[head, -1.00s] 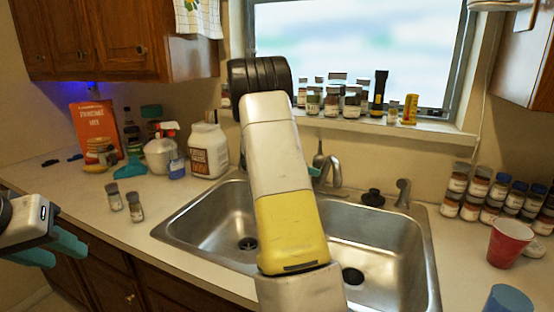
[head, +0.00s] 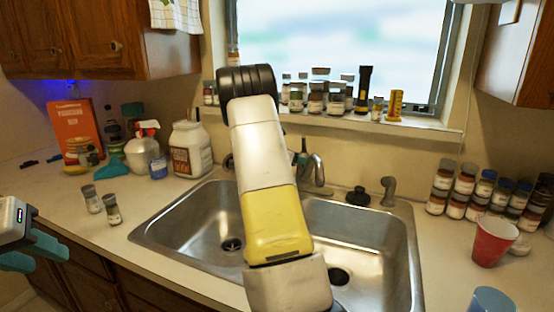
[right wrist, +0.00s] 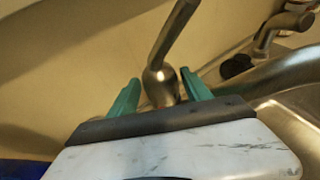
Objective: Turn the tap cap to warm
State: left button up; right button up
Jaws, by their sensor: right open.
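The metal tap (head: 318,172) stands at the back of the sink, partly hidden behind my right arm. In the right wrist view its rounded metal cap (right wrist: 160,90) sits between the two green fingers, with a metal bar rising from it up and to the right. My right gripper (right wrist: 160,80) is open around the cap; I cannot tell whether a finger touches it. In the head view only a bit of green finger shows beside the tap. My left gripper (head: 32,252) is at the left edge, its teal fingers apart and empty, away from the tap.
The double steel sink (head: 385,270) lies below my right arm. A black stopper (head: 358,196) and a metal fixture (head: 388,190) stand right of the tap. Jars line the sill, more jars and a red cup (head: 493,242) stand right. A white jug (head: 190,150) stands left.

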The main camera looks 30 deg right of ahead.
jog(key=shift+x, duration=1.15)
jog(key=shift+c, duration=0.3)
jog(key=c, duration=1)
jog(key=shift+m+g, duration=1.2)
jog(key=shift+g, duration=0.2)
jog(key=o, duration=1.1)
jog(key=shift+c, duration=0.2)
jog(key=shift+a, duration=0.15)
jog(key=v, duration=0.7)
jog(key=shift+a, duration=0.3)
